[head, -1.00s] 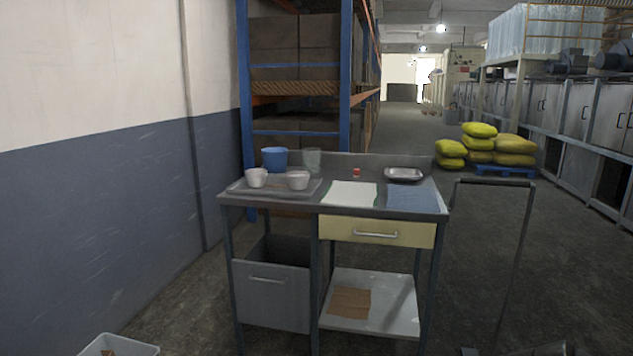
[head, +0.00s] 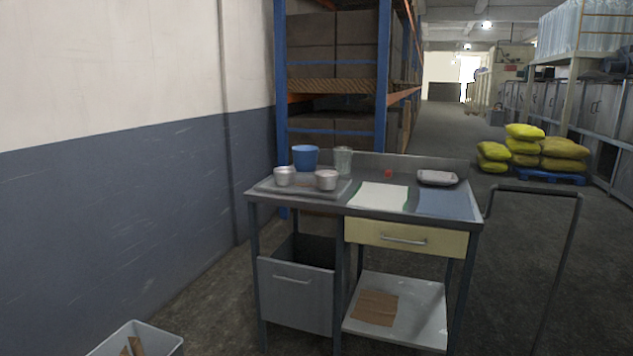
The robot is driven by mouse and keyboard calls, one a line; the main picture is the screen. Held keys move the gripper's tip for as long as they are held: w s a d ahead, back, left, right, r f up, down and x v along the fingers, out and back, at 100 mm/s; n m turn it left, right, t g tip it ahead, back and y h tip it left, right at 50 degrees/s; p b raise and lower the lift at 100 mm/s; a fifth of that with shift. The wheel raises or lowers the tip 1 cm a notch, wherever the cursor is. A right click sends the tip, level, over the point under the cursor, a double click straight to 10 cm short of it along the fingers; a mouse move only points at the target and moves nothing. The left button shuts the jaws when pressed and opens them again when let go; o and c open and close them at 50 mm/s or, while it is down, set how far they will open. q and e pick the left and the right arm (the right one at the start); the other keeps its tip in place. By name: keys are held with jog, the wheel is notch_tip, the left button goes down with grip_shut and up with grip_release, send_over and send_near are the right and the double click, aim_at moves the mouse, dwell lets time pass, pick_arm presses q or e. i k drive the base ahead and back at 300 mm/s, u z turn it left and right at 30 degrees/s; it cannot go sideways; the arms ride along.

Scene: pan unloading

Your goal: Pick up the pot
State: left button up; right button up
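A metal worktable (head: 300,203) stands ahead of me. On its left side a grey tray (head: 262,187) holds two small light-grey cups or pots (head: 284,176) and (head: 326,180). A blue bucket-like pot (head: 305,157) stands behind them, beside a clear glass-like container (head: 343,160). I cannot tell which of these vessels the task calls the pot. Neither of my grippers shows in the head view.
The tabletop also holds a white sheet (head: 379,196), a blue cloth (head: 443,203), a small red item (head: 388,174) and a shallow metal dish (head: 437,178). A bin (head: 140,340) stands front left. A cart handle (head: 535,190) rises at the right. Yellow sacks (head: 525,131) lie behind.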

aim_at(326, 180)
jog(key=k, duration=1.35)
jog(key=z, duration=0.75)
jog(key=i, duration=0.7)
jog(key=z, duration=0.7)
jog(key=i, duration=0.8)
jog(key=u, duration=0.9)
jog(key=i, duration=0.6)
jog(key=u, duration=0.75)
